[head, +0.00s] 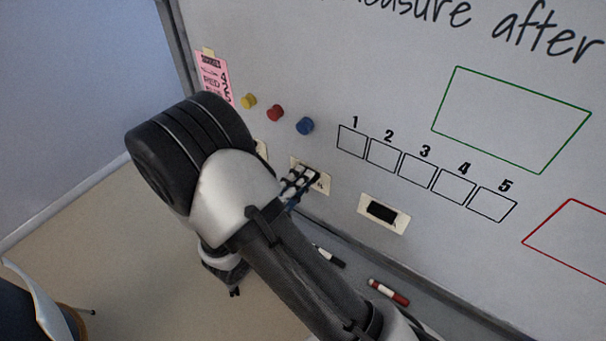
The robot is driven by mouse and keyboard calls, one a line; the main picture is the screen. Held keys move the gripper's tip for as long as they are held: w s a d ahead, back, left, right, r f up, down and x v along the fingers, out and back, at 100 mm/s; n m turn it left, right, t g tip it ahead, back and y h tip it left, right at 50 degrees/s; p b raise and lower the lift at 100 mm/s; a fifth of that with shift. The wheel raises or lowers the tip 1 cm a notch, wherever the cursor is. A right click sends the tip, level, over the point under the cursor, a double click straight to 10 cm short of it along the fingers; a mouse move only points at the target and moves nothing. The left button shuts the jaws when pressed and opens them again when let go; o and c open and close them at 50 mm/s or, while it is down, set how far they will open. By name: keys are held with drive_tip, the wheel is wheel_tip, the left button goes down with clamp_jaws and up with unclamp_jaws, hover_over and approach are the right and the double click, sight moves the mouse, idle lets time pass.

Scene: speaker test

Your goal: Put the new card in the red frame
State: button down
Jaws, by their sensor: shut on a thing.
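The red frame (548,220) is a red outline drawn on the whiteboard at the right edge, cut off by the picture. No card shows in its visible part. My gripper (299,184) is at the board, left of the numbered boxes, with its dark fingers partly hidden by my arm. It is shut on a cream card (324,184) with dark print. Whether this card touches the board cannot be told. Another cream card (364,202), with a black rectangle, is to its right on the board. A third cream card (262,150) is mostly hidden behind my arm.
An empty green frame (446,99) is above several numbered boxes (384,154). Yellow (249,101), red (275,113) and blue (305,126) magnets sit beside a pink note (212,78). Black (330,257) and red (389,292) markers lie below, along the board's lower edge.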

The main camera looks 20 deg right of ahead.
drive_tip(key=shift+s+a, duration=0.1)
drive_tip(key=shift+a, duration=0.05)
drive_tip(key=shift+s+a, duration=0.3)
drive_tip(key=shift+a, duration=0.15)
drive_tip(key=shift+s+a, duration=0.1)
drive_tip(key=shift+p+v, duration=0.75)
drive_tip(key=shift+v, duration=1.75)
drive_tip(key=shift+s+a, duration=0.1)
